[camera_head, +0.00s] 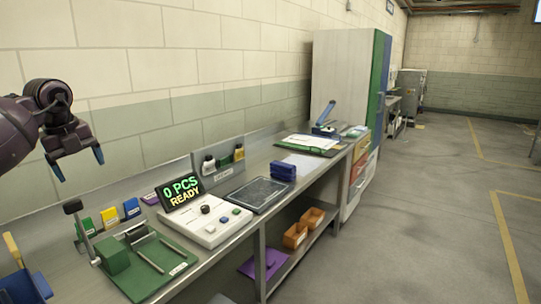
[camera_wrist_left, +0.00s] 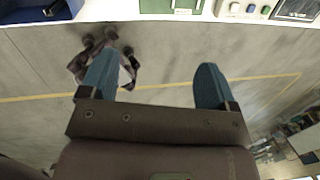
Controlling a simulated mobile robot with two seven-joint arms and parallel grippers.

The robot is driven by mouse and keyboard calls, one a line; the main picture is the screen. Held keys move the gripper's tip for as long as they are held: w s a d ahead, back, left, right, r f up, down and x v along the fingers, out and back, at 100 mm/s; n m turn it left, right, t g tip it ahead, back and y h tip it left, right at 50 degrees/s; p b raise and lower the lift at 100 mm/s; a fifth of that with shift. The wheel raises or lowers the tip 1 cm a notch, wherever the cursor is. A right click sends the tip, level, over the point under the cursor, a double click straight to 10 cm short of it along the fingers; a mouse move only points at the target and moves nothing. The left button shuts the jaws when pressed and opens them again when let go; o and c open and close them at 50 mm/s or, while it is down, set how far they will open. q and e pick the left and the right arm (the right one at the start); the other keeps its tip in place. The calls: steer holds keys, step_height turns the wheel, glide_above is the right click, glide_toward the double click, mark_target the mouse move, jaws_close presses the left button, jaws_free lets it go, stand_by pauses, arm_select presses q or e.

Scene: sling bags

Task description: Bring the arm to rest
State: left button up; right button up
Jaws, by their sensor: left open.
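My left gripper (camera_head: 80,166) is at the upper left of the head view, raised in the air above the left end of the workbench (camera_head: 225,232). Its two blue fingertips are apart and nothing is between them. In the left wrist view the gripper (camera_wrist_left: 157,85) also shows open and empty, with the concrete floor behind it and the bench edge along the top. My right gripper does not show in either view.
Orange bins (camera_head: 296,235) sit on the lower shelf. The floor (camera_head: 420,230) at right is clear.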

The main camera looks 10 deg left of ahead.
arm_select(q)
steer(key=w+d+r+m+t+h, duration=0.3)
steer(key=d+m+h, duration=0.1)
steer(key=d, duration=0.3)
steer(key=w+d+r+m+t+h, duration=0.3)
steer(key=w+d+h, duration=0.1)
steer(key=d, duration=0.2)
steer(key=d+f+t+h+b, duration=0.2)
steer(key=d+f+t+h, duration=0.15)
steer(key=d+h, duration=0.5)
steer(key=s+f+n+t+y+b, duration=0.1)
steer(key=s+f+n+t+y, duration=0.15)
steer(key=f+n+y, duration=0.5)
steer(key=s+f+n+t+y+b, duration=0.15)
steer(key=s+f+n, duration=0.25)
steer(key=f+n, duration=0.75)
steer(key=s+f+n+t+y+b, duration=0.25)
steer(key=f+n+y, duration=0.2)
steer(key=f, duration=1.05)
steer(key=s+d+f+n+g+y+b, duration=0.2)
steer(key=s+f+n+g, duration=0.5)
steer(key=s+f, duration=1.7)
steer(key=shift+s+f+y+b, duration=0.25)
steer(key=shift+s+y+b, duration=0.2)
steer(key=shift+s+y, duration=0.15)
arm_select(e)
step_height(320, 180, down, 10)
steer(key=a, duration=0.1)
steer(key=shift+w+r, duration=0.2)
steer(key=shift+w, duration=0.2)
